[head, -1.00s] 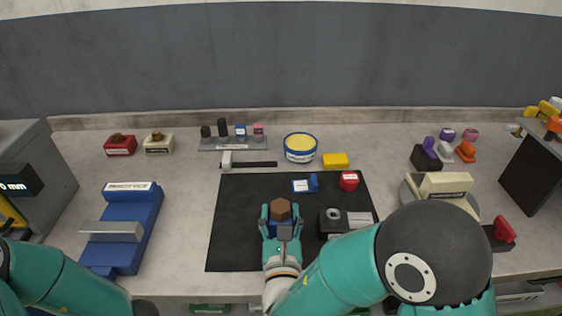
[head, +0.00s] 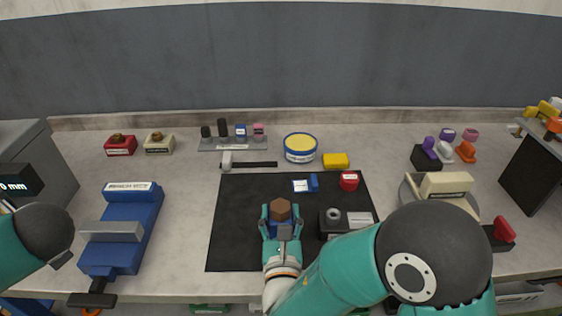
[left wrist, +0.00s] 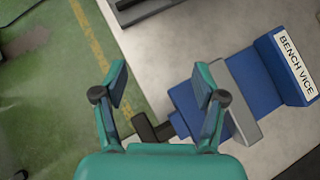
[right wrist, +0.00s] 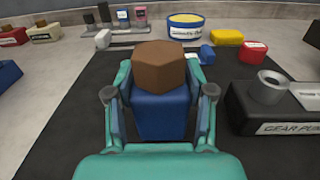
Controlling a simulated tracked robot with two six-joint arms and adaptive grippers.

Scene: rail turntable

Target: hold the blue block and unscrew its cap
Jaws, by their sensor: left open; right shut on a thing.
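The blue block (right wrist: 160,112) with its brown faceted cap (right wrist: 160,66) stands upright on the black mat (head: 235,230). In the head view the brown cap (head: 280,209) shows between the fingers of my right gripper (head: 281,220). My right gripper (right wrist: 160,100) is shut on the blue block, one finger on each side, and the cap sticks up above the fingers. My left gripper (left wrist: 162,85) is open and empty, near the bench's front edge by the vice handle. The left fingers are not clear in the head view.
A blue bench vice (head: 119,256) stands on the left, also in the left wrist view (left wrist: 262,75). A gear pump (right wrist: 268,105) sits on the mat right of the block. A hammer (head: 248,164) and a blue-and-yellow tin (head: 300,148) lie behind. The mat's left part is clear.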

